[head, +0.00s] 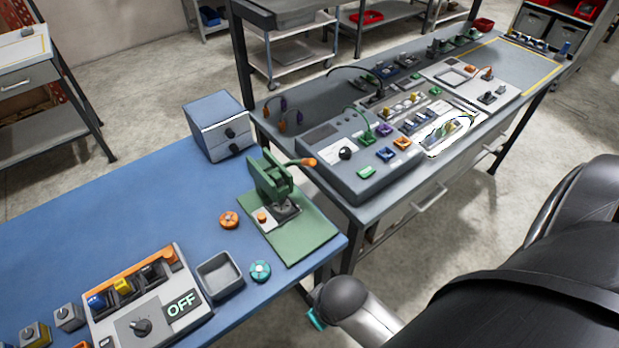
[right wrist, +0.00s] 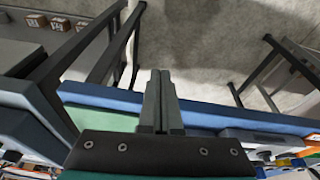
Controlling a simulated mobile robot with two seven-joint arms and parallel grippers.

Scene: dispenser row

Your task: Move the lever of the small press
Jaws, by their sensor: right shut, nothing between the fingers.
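The small press (head: 270,182) is green and stands on a green base plate (head: 312,233) at the right end of the blue table. Its lever (head: 303,162) ends in an orange grip and sticks out to the right from the top of the press. My right gripper (right wrist: 160,74) is shut and empty in the right wrist view, its fingers near the table's edge. In the head view my right arm is low, in front of the table's right corner and apart from the press; its fingers are hidden there. My left gripper is not in view.
On the blue table (head: 120,215) are an orange round piece (head: 229,220), a teal one (head: 260,271), a grey tray (head: 220,278), a panel reading OFF (head: 150,318) and a blue-grey box (head: 219,128). A crowded grey bench (head: 345,205) stands behind to the right.

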